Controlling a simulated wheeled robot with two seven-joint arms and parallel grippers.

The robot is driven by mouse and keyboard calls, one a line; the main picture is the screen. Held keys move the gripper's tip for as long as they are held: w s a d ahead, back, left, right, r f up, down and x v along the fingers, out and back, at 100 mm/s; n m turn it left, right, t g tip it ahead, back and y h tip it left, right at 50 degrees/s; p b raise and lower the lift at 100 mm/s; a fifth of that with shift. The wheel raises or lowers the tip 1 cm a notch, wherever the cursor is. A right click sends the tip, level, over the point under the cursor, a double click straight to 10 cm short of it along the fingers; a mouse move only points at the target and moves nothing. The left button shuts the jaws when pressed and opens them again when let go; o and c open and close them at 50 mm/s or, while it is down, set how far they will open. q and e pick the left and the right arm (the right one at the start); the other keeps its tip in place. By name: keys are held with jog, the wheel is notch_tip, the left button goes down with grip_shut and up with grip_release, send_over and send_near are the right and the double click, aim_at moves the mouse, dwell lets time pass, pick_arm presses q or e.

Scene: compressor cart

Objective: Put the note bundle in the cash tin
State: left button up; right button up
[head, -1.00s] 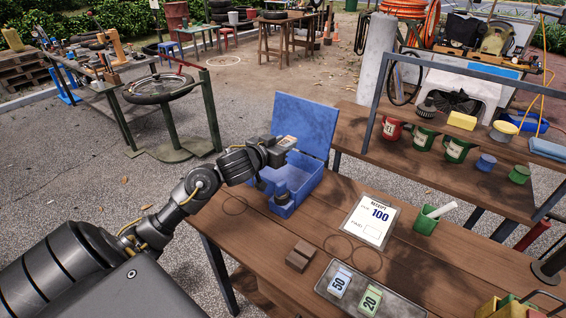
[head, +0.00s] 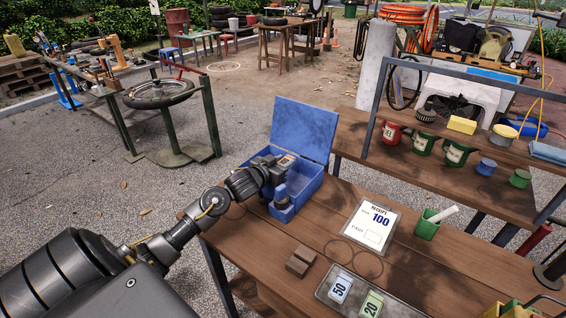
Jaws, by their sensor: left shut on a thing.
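The blue cash tin (head: 305,190) stands on the wooden table's left end with its lid up at the back. My left gripper (head: 282,198) reaches into the tin from the left, pointing down, with its fingertips low inside the near part. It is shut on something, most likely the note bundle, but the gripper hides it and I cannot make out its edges. A bundle marked 50 (head: 340,288) and a green one marked 20 (head: 371,304) lie in a grey tray (head: 399,308) at the front. My right gripper is not in view.
A clipboard with a receipt reading 100 (head: 371,224) lies mid-table. Right of it is a green holder (head: 427,225) with a white roll. A brown block (head: 300,262) sits in front of the tin. A shelf with mugs (head: 424,142) stands behind.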

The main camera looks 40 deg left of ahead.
pick_arm(q)
jog(key=shift+s+d+f, duration=0.1)
jog(key=shift+f, duration=0.5)
jog(key=o, duration=0.8)
jog(key=shift+f, duration=0.15)
jog(key=shift+o, duration=0.7)
jog(key=shift+d+f, duration=0.1)
jog(key=shift+f, duration=0.05)
jog(key=shift+r, duration=0.25)
jog(key=shift+s+r, duration=0.2)
jog(key=shift+r, duration=0.1)
jog(key=s+r, duration=0.3)
jog(key=s, duration=0.8)
jog(key=shift+s, duration=0.15)
